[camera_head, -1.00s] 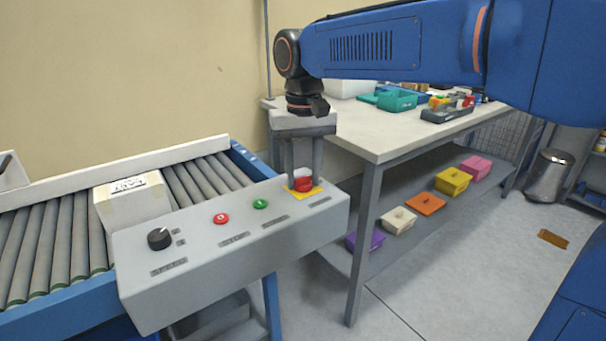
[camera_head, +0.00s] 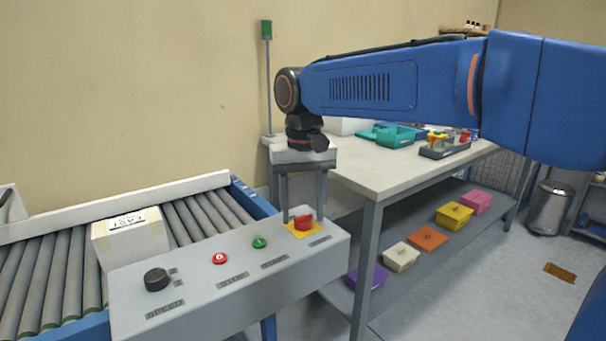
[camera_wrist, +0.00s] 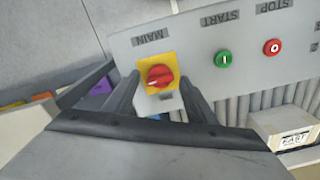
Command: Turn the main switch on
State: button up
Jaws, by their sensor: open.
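The main switch (camera_head: 303,223) is a red rotary knob on a yellow plate at the right end of the grey control panel (camera_head: 205,305). In the wrist view the knob (camera_wrist: 158,77) sits below the label MAIN, and its handle lies slanted, with a light mark near its left end. My gripper (camera_head: 303,214) points down at the switch with its fingers apart, one to each side of the knob. In the wrist view the fingers (camera_wrist: 160,88) flank the yellow plate, with gaps to the knob. I cannot tell how high the fingertips are above the panel.
The panel also has a green start button (camera_head: 260,243), a red stop button (camera_head: 220,258) and a black speed dial (camera_head: 157,279). A box (camera_head: 130,238) rests on the roller conveyor (camera_head: 190,213). A worktable (camera_head: 385,180) stands behind right. A pole carries a green lamp (camera_head: 266,30).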

aim_at(304, 216)
notch_tip(304, 216, up, 16)
jog(key=shift+r, duration=0.25)
jog(key=shift+d, duration=0.1)
dwell(0.4)
jog(key=s+d+f+t, duration=0.1)
jog(key=s+d+f, duration=0.2)
jog(key=d+f, duration=0.15)
jog(key=s+d+f+m, duration=0.1)
jog(key=s+d+f, duration=0.15)
jog(key=d, duration=0.35)
jog(key=s+d+f+t, duration=0.1)
jog(key=s+d+f, duration=0.1)
jog(key=d+f, duration=0.3)
jog(key=s+d+f+t, duration=0.1)
jog(key=s+d+f, duration=0.5)
jog(key=f, duration=0.3)
jog(key=s+d+f+m+t, duration=0.1)
jog(key=s+d+f, duration=0.4)
jog(key=f, duration=0.5)
jog(key=s, duration=0.2)
jog(key=shift+s+d+t, duration=0.35)
jog(key=shift+t, duration=0.05)
